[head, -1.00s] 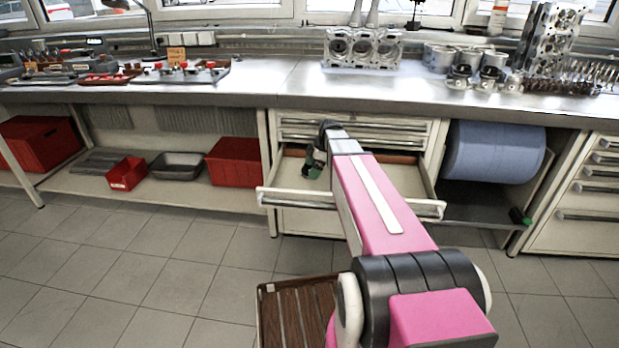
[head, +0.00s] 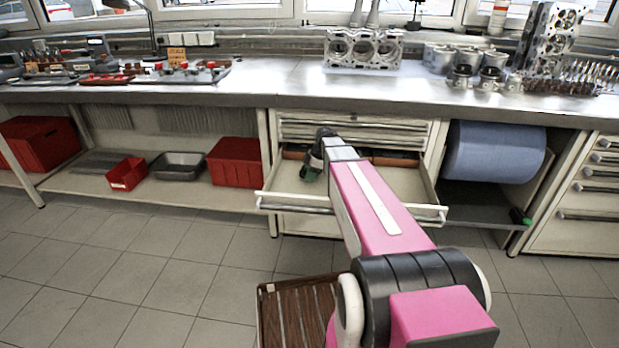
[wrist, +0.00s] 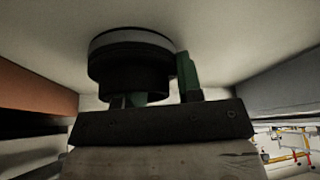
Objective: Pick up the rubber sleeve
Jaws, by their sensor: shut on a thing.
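The rubber sleeve (wrist: 130,62) appears in the wrist view as a dark round piece with a grey band around its wide end. It sits between the green fingers of my gripper (wrist: 166,88), which is shut on it. In the head view my gripper (head: 309,173) is low inside the left part of the open drawer (head: 345,197). The sleeve cannot be made out clearly there. Whether it still touches the drawer floor I cannot tell.
The workbench (head: 290,80) is above the drawer, with a cylinder head (head: 362,50) on it. Red bins (head: 233,162) stand on the left shelf. A blue roll (head: 495,152) hangs at right. A slatted wooden tray (head: 295,312) is low in front.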

